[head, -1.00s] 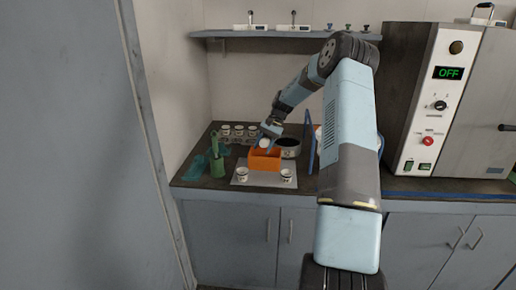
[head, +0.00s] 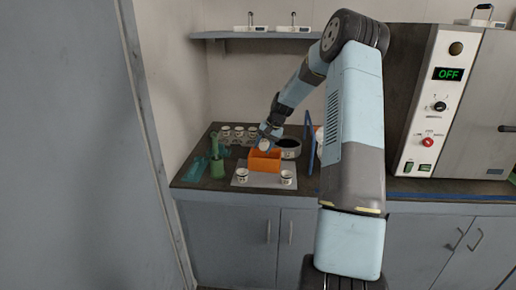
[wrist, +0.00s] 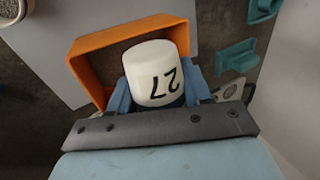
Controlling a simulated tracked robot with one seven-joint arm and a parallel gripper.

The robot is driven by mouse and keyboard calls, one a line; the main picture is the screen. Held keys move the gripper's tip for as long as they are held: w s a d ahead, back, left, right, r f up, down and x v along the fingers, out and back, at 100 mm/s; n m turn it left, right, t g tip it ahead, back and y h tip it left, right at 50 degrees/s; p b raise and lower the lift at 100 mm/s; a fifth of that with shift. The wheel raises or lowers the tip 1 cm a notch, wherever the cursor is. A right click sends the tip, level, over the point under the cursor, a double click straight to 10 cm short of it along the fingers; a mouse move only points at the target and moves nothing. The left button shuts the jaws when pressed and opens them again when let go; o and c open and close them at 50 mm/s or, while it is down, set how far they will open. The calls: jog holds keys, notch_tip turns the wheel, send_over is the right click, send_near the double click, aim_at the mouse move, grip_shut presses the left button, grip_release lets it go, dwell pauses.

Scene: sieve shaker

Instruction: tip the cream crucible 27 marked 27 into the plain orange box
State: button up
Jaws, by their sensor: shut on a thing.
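The cream crucible 27 (wrist: 155,70) is in my gripper's jaws, and its black 27 faces the wrist camera. The number appears upside down in the wrist view. My gripper (head: 265,139) is shut on it, with a blue finger on each side. The plain orange box (wrist: 83,77) lies beyond and beneath the crucible in the wrist view. In the head view the orange box (head: 264,163) stands on a grey plate, with the pale crucible (head: 264,145) just above its back rim. The crucible's mouth and the box's contents are hidden.
Two white cups (head: 242,175) stand on the grey plate (head: 264,180) in front of the box. A dark round pot (head: 290,151) is right of it, and a blue upright panel (head: 309,141) farther right. A green mortar-like thing (head: 217,167) is left. Several cups stand behind.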

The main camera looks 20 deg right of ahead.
aim_at(263, 139)
jog(key=t, duration=0.1)
jog(key=r+t+h, duration=0.1)
jog(key=shift+s+n+t+h, duration=0.1)
jog(key=shift+n+t+h, duration=0.2)
jog(key=shift+n+t, duration=0.1)
jog(key=shift+a+r+t, duration=0.1)
jog(key=shift+r+t, duration=0.1)
jog(key=shift+t, duration=0.3)
jog(key=shift+h, duration=0.3)
jog(key=t, duration=0.1)
jog(key=r+n+t+h, duration=0.1)
jog(key=t, duration=0.1)
jog(key=shift+h, duration=0.3)
jog(key=shift+r+t, duration=0.15)
jog(key=shift+t, duration=0.25)
jog(key=t, duration=0.1)
jog(key=n+t+h, duration=0.1)
jog(key=t, duration=0.1)
jog(key=shift+a+r, duration=0.1)
jog(key=shift+r, duration=0.3)
jog(key=shift+r+t+h, duration=0.25)
jog(key=shift+t+h, duration=0.15)
jog(key=shift+t, duration=0.1)
